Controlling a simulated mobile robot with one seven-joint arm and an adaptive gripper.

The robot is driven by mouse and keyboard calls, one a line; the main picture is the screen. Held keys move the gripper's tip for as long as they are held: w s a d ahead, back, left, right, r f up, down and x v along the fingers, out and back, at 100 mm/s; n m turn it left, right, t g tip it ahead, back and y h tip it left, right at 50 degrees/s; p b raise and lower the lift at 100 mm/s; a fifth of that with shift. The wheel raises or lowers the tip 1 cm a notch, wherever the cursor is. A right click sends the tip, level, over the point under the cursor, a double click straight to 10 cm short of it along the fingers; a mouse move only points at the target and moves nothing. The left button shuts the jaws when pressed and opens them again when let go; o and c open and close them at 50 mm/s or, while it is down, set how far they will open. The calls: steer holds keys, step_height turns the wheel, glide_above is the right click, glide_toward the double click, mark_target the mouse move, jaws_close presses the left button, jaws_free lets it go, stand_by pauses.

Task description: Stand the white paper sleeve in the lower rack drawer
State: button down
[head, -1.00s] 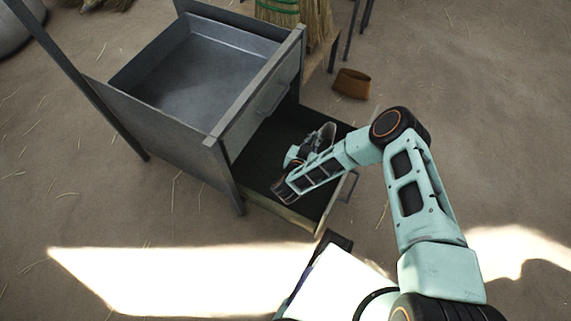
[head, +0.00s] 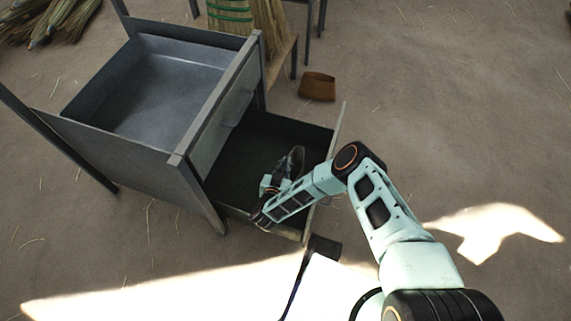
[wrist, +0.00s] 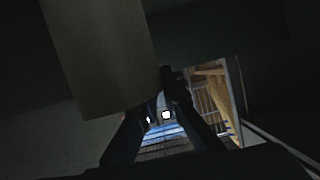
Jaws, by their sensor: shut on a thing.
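The lower rack drawer (head: 238,160) is pulled out, dark inside, with a pale front edge on the right. My gripper (head: 287,172) reaches down into it from the right, near its front. The white paper sleeve (wrist: 105,55) shows in the wrist view as a shaded, pale grey tube at upper left, beside my fingers (wrist: 166,90). My gripper is shut on it; the exact contact is dark. In the head view the sleeve is mostly hidden by my gripper and shade. I cannot tell whether it touches the drawer floor.
Broom heads (head: 240,18) stand at the back on a wooden stool. Floor at right is clear.

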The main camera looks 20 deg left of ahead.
steer(key=shift+f+b, duration=0.5)
steer(key=shift+f, duration=0.05)
steer(key=c, duration=2.1)
jaws_free()
steer(key=shift+r, duration=0.1)
steer(key=r+p+v, duration=0.1)
steer(key=p+v, duration=0.4)
steer(key=v, duration=0.7)
steer(key=shift+r, duration=0.15)
